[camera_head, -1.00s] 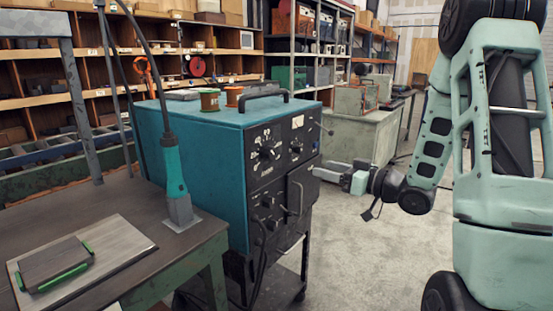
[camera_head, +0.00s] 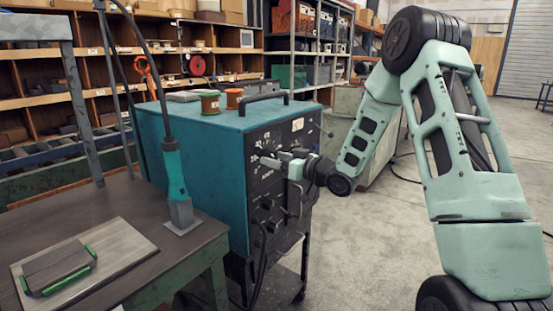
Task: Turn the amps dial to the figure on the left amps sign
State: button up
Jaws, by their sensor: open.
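The teal welding machine (camera_head: 197,165) stands on a cart, its black front panel (camera_head: 258,185) facing right. My gripper (camera_head: 272,158) is open in front of the panel's upper part, at the large amps dial. The gripper and wrist cover most of that dial, so its pointer cannot be read. Whether the fingers touch the knob cannot be told. A smaller knob (camera_head: 267,203) shows lower on the panel. No amps sign can be made out.
A work table (camera_head: 120,195) at the left carries a metal plate (camera_head: 128,242) with a green-edged block (camera_head: 58,268) and a teal torch (camera_head: 174,172) in a stand. Two spools (camera_head: 210,103) sit on the machine. Shelves are behind. Open floor (camera_head: 370,250) lies to the right.

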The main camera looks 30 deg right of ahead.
jog(key=shift+w, duration=0.15)
jog(key=c, duration=1)
jog(key=shift+a+f+n+b, duration=0.15)
jog(key=shift+n+b, duration=0.15)
jog(key=shift+b, duration=0.15)
jog(key=n+b, duration=0.7)
jog(key=b, duration=0.1)
jog(key=shift+b, duration=0.35)
jog(key=shift+d, duration=0.2)
